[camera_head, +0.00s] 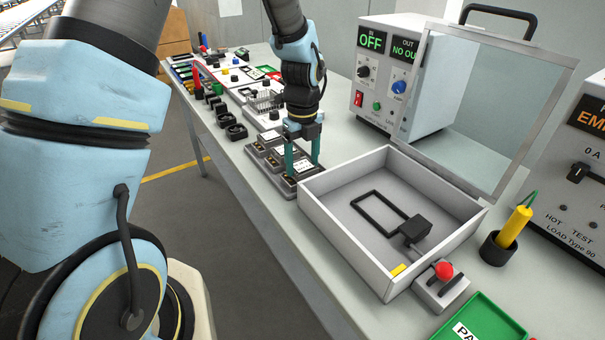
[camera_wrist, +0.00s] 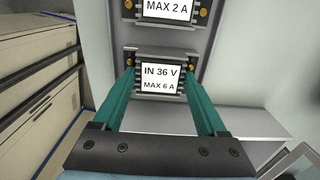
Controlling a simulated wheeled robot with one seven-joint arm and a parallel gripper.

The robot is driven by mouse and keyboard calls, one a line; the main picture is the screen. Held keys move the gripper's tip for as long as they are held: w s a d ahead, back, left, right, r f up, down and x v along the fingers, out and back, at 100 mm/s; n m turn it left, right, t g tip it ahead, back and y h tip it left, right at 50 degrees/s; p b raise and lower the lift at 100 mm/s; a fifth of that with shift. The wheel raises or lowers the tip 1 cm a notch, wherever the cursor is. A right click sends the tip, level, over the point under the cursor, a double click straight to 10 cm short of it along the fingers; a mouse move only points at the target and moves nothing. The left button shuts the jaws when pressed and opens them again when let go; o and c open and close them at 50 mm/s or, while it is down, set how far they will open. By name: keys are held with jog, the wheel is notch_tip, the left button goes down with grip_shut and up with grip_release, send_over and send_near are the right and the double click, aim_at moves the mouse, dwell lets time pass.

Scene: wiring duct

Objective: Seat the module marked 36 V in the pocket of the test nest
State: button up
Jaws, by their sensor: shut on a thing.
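My gripper (camera_head: 303,170) points down over the nearest place in a row of modules, with its two teal fingers on either side of one. In the wrist view my gripper (camera_wrist: 159,73) is shut on the module labelled IN 36 V, MAX 6 A (camera_wrist: 160,86). It is at the near end of its grey rack (camera_head: 281,188); I cannot tell whether it is lifted. The test nest appears to be the open white-walled box (camera_head: 338,262) with a black rectangular frame (camera_head: 372,226) on its floor. Its clear lid (camera_head: 487,110) stands up.
Another module marked MAX 2 A (camera_wrist: 167,9) sits beyond mine. A red-knobbed lever (camera_head: 443,270) stands at the box's front right corner, near a green tray (camera_head: 480,322). Black round holders (camera_head: 236,131) line the table's left edge.

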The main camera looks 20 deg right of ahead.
jog(key=shift+c, duration=0.5)
jog(key=shift+r, duration=0.15)
